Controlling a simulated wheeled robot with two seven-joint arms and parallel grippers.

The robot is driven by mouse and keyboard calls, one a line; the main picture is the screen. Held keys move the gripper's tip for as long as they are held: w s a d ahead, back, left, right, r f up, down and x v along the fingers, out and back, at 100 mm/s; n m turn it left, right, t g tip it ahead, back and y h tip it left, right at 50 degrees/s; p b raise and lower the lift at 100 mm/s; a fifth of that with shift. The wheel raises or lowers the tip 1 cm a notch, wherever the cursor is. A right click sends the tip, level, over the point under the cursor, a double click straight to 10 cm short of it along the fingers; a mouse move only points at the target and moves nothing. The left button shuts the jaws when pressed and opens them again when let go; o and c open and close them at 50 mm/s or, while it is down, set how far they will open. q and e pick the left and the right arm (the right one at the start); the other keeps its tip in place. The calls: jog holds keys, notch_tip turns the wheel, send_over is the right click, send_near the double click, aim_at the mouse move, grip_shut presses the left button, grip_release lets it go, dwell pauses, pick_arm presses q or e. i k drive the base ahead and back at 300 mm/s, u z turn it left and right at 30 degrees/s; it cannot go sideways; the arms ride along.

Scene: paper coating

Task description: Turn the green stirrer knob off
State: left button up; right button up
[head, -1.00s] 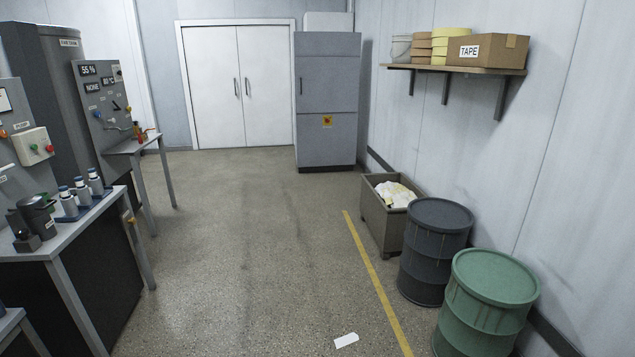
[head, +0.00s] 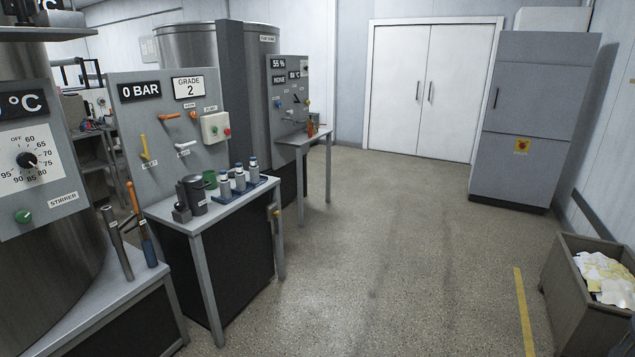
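The green stirrer knob (head: 23,216) is at the left edge of the head view, low on a grey control panel (head: 60,190). A label reading STIRRER (head: 63,199) is to its right. A black temperature dial (head: 27,160) with a numbered white scale is above the knob. The panel is in front of a large steel tank (head: 50,285). The knob's on or off setting cannot be told at this size. Neither of my grippers is in view.
A bench (head: 100,300) with two upright handled tools stands below the panel. A second table (head: 215,215) holds a dark jug and several bottles. A waste bin (head: 590,300) is at the lower right. The middle floor is clear.

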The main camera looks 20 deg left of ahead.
aim_at(22, 217)
jog(key=u, duration=0.85)
jog(key=i, duration=0.8)
jog(key=u, duration=0.65)
